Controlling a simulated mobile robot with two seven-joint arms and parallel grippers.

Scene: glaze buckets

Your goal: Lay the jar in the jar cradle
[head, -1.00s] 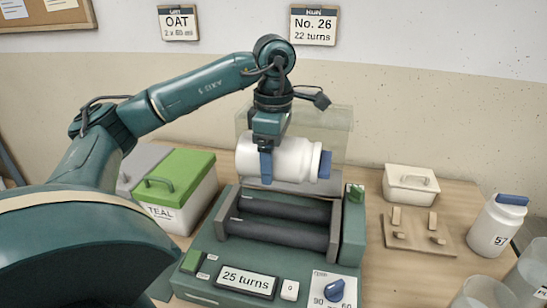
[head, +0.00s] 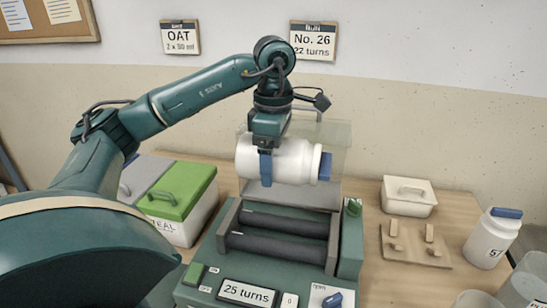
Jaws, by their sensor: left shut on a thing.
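A white jar (head: 294,162) with a blue cap (head: 325,166) lies sideways in the air, its cap pointing right. My left gripper (head: 266,168) is shut around the jar's body from above. The jar is above and behind the dark rollers of the green machine and looks clear of them. The jar cradle, which I take to be the wooden board with several short pegs (head: 412,256), lies on the table to the right of the machine. It looks empty. My right gripper is not in view.
The green roller machine (head: 350,250) fills the table's middle, its clear cover (head: 336,135) raised behind the jar. A lidded white box (head: 408,205) stands behind the cradle. Another white jar (head: 487,243) and clear containers (head: 525,290) stand right. A green-lidded bucket (head: 190,215) stands left.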

